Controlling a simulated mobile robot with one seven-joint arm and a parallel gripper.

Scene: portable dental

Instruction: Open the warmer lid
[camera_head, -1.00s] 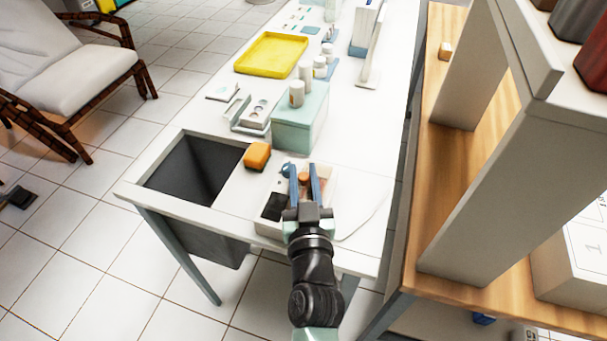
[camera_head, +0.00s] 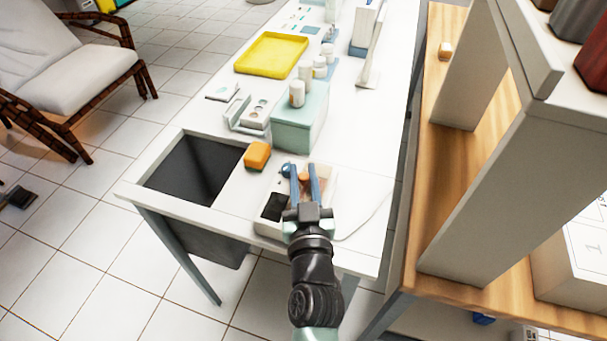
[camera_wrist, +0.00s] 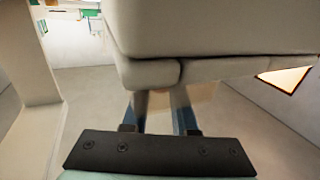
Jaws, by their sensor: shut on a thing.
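The warmer (camera_head: 268,226) is a cream box with a dark panel, standing at the near end of the white table. My gripper (camera_head: 304,172) reaches over it from the front, its two blue fingers on either side of a small brownish piece. In the wrist view the warmer's large cream body (camera_wrist: 215,28) fills the top, with a lip along its lower edge. There my gripper (camera_wrist: 157,100) is shut on a pale part beneath that lip, which looks like the lid's handle. My fingers hide much of it, and I cannot tell whether the lid is raised.
An orange block (camera_head: 257,155) lies left of the warmer, beside a dark open bin (camera_head: 195,168) set in the table. A pale green box (camera_head: 300,128) with white bottles stands behind. A wooden desk (camera_head: 425,225) with a shelf is to the right.

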